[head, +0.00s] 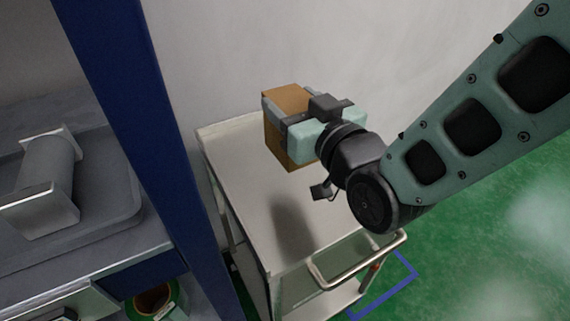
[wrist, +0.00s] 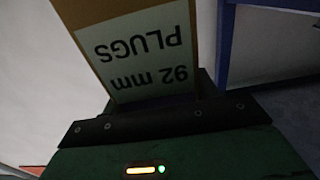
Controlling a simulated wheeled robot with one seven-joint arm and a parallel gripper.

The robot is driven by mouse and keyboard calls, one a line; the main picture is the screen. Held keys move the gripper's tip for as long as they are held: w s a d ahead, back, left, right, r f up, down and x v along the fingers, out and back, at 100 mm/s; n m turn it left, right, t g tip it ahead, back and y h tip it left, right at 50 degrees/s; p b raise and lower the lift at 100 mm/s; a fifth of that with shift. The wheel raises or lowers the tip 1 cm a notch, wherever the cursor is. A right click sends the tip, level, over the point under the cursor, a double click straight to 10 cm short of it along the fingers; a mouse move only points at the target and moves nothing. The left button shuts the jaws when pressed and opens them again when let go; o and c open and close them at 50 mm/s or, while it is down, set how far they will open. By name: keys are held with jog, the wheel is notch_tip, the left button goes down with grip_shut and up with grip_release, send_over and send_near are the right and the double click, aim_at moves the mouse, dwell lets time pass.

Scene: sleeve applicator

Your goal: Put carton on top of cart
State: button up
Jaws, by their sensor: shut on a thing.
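A brown carton (head: 285,107) is held in my gripper (head: 300,118), above the top of the cart. In the wrist view the carton (wrist: 150,50) fills the top middle and bears a pale label reading "92 mm PLUGS", seen upside down. My gripper (wrist: 155,122) is shut on it. The cart (head: 240,170) has a pale, bare top with a raised rim and a handle at its near right end. A dark shadow lies on the top below the carton, which appears clear of the surface. The carton's underside is hidden.
A blue post (head: 130,110) stands left of the cart. Left of it is a grey bench (head: 110,225) with a grey metal fixture (head: 45,185). A wall (head: 220,60) is behind the cart. Green floor (head: 480,240) is open at the right.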

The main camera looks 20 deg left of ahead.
notch_tip(320, 180, down, 9)
jog(key=shift+r, duration=0.1)
dwell(0.3)
jog(key=shift+f+b, duration=0.2)
jog(key=shift+b, duration=0.2)
jog(key=o, duration=1.3)
jog(key=shift+r, duration=0.15)
jog(key=p+v, duration=1)
jog(key=v, duration=0.2)
